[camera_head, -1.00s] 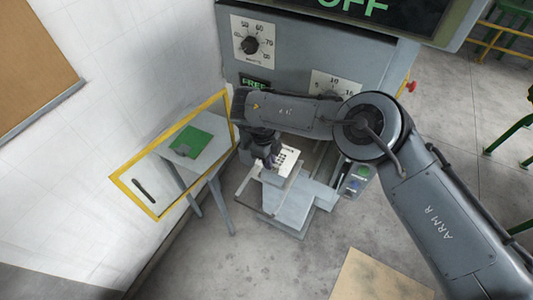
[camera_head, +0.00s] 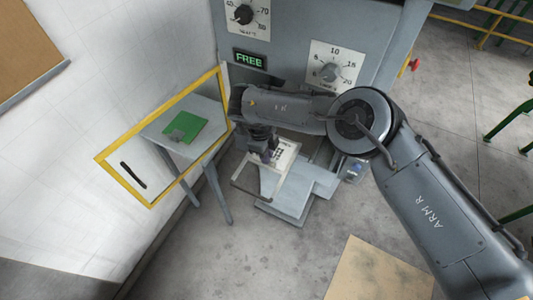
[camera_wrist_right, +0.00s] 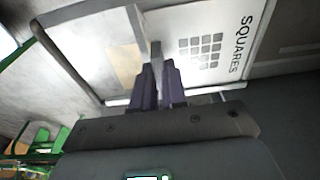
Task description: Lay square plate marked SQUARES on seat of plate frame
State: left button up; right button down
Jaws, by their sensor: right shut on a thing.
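The square plate marked SQUARES (camera_wrist_right: 205,45) is white with a grid of grey squares; in the head view the plate (camera_head: 286,156) shows partly behind my right arm. My right gripper (camera_wrist_right: 158,78) is shut on a narrow upright grip at the plate's edge; in the head view the gripper (camera_head: 265,153) is small and partly hidden. A pale rectangular rim, apparently the plate frame (camera_wrist_right: 72,62), shows beside and below the plate, with floor visible through its open part. Whether the plate touches its seat I cannot tell. My left gripper is out of view.
A grey machine with dials and a FREE display (camera_head: 250,59) stands behind, with a grey bed (camera_head: 309,186) below. At left, a yellow-edged panel (camera_head: 127,181) with a dark handle stands before a small table holding a green plate (camera_head: 184,127).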

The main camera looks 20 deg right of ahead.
jog(key=shift+f, duration=0.1)
jog(key=c, duration=1.1)
grip_release()
